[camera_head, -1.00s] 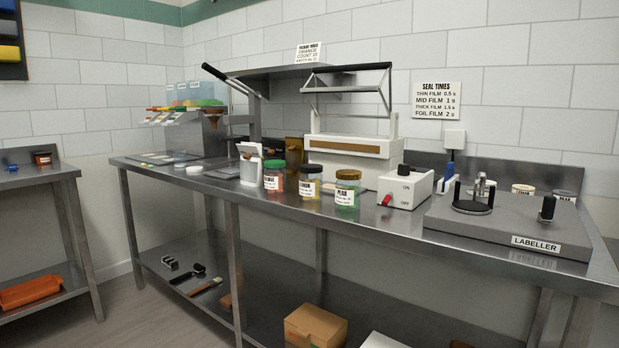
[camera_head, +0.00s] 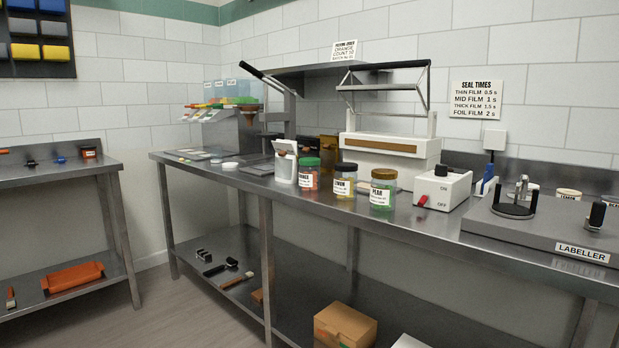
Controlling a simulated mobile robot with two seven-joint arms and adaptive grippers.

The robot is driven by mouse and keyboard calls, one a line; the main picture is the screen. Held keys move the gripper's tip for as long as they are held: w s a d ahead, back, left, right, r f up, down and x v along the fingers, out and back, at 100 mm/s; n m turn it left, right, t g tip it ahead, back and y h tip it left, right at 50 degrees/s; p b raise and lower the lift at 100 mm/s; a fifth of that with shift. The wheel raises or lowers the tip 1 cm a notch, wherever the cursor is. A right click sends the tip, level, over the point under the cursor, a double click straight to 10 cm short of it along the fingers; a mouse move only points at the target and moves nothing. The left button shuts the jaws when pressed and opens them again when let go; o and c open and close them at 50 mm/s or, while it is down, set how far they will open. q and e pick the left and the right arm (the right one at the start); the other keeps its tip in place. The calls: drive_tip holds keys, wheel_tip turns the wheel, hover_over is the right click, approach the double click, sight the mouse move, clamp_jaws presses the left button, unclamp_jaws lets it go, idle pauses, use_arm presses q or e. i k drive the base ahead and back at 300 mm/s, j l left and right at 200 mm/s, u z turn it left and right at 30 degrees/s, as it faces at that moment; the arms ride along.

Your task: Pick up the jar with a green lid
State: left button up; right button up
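The jar with a green lid (camera_head: 309,174) stands upright on the steel bench, with orange contents and a white label. It is the leftmost of three jars near the bench's front edge. To its right stand a dark-lidded jar labelled LEMON (camera_head: 345,180) and a gold-lidded jar labelled PEAR (camera_head: 383,189) with green contents. Neither of my grippers shows in the head view.
A white stand (camera_head: 285,162) is close left of the green-lidded jar. A white sealer (camera_head: 390,150) stands behind the jars. A switch box (camera_head: 442,188) and the labeller (camera_head: 545,235) are to the right. A cardboard box (camera_head: 345,326) sits on the lower shelf.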

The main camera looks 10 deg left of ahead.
sight(308, 177)
drive_tip(key=j+z, duration=0.15)
drive_tip(key=z, duration=0.65)
drive_tip(key=j+z, duration=0.4)
drive_tip(key=k+j+z, duration=0.2)
drive_tip(key=j+z, duration=0.2)
drive_tip(key=j, duration=0.2)
drive_tip(key=k+j, duration=0.15)
drive_tip(key=j, duration=0.2)
drive_tip(key=k+j+z, duration=0.15)
drive_tip(key=j, duration=0.2)
drive_tip(key=k+j, duration=0.1)
drive_tip(key=j, duration=0.25)
drive_tip(key=z, duration=0.05)
